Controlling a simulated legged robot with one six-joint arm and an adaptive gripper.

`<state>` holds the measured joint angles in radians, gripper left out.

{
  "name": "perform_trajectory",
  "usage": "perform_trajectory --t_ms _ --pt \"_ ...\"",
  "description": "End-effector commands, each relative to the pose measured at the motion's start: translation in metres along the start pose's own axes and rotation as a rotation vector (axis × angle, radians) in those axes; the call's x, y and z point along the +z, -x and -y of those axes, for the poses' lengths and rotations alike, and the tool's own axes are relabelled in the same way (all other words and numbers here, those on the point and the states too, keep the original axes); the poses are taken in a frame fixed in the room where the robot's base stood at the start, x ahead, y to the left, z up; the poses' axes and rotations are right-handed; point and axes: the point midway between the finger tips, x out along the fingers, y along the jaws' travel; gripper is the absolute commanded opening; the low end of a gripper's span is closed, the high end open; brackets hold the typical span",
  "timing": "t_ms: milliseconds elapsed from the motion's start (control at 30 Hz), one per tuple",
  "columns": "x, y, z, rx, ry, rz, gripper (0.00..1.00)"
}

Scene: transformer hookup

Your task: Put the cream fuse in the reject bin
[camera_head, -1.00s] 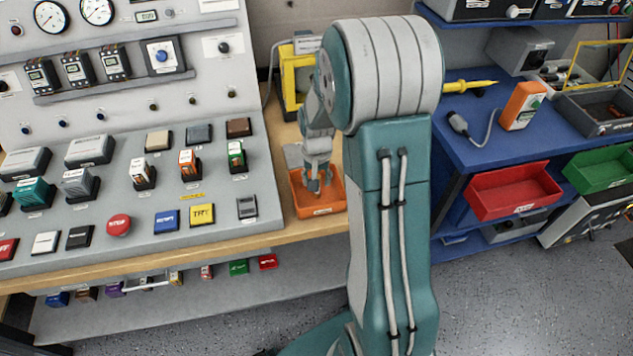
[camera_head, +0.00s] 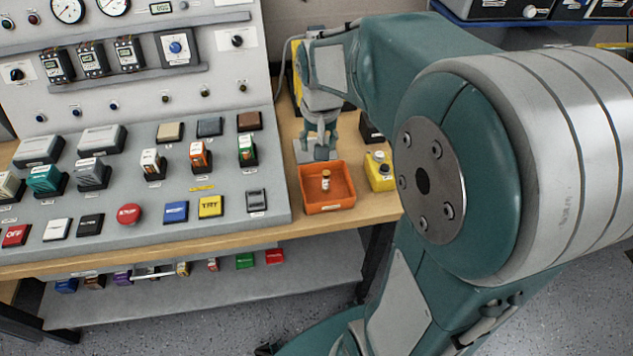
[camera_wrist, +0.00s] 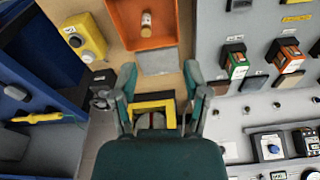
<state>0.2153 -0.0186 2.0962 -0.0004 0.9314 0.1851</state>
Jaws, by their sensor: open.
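A small cream fuse with a brownish band (camera_head: 326,181) is inside the orange bin (camera_head: 332,207), near its middle. In the wrist view the fuse (camera_wrist: 147,23) lies in the bin (camera_wrist: 150,43) at the top of the picture. The bin has a label on its front that is too small to read. My gripper (camera_head: 321,150) is just behind the bin and above the bench, clear of the fuse. In the wrist view my gripper (camera_wrist: 160,78) has its fingers spread apart with nothing between them.
A yellow box (camera_head: 380,171) stands right beside the bin. The grey sloping control panel (camera_head: 110,195) with several coloured blocks is to the left. A grey plate (camera_wrist: 157,62) lies behind the bin. My large arm link blocks the right side of the head view.

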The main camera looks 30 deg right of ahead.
Motion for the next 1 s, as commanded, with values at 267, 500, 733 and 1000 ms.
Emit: perform_trajectory --t_ms 267,500,733,1000 --pt "0.063 0.052 0.017 -0.039 0.157 -0.141 0.6" --pt "0.118 0.077 0.021 -0.073 0.286 -0.259 0.6" --pt "0.154 0.084 0.021 -0.097 0.374 -0.34 0.6" --pt "0.16 0.084 0.02 -0.1 0.39 -0.352 0.6"
